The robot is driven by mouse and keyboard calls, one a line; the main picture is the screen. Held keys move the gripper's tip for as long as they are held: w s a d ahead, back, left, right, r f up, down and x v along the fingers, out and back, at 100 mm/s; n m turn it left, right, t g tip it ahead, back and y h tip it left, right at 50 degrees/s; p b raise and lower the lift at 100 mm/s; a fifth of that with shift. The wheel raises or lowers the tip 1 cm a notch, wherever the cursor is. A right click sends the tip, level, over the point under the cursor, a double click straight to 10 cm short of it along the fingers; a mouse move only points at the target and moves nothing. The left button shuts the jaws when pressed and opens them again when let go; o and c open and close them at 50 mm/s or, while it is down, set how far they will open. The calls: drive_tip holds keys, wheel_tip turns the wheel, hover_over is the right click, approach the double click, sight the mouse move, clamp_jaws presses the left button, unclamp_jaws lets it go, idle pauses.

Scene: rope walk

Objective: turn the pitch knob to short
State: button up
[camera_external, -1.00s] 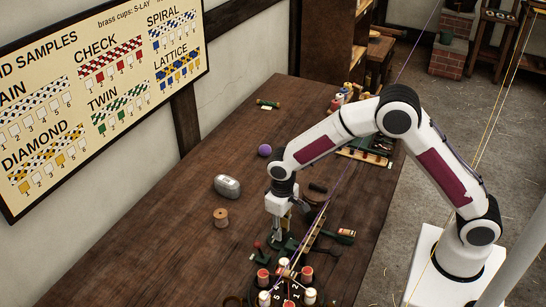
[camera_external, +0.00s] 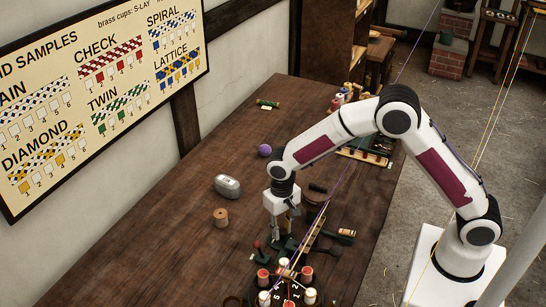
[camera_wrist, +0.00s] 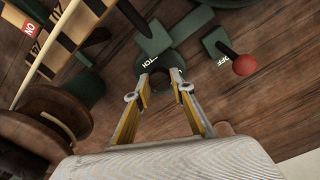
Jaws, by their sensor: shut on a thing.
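The pitch knob's dark green round mount (camera_wrist: 165,62) shows in the wrist view, with part of a white label ending in "TCH". My gripper (camera_wrist: 162,80) reaches down over it, and its two yellow-and-grey fingers are closed on the knob, whose grip is mostly hidden between the tips. In the external view my gripper (camera_external: 283,226) points straight down among the dark green fittings on the bench. The words around the knob cannot be read fully, so its setting cannot be told.
A red-ball lever (camera_wrist: 246,65) marked "OFF" stands close to the right. A wooden reel (camera_wrist: 42,125) is at lower left.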

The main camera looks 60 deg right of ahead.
sight(281, 231)
drive_tip(key=o, duration=1.1)
drive_tip(key=shift+r, duration=0.1)
drive_tip(key=shift+r, duration=3.7)
drive_tip(key=shift+n, duration=0.4)
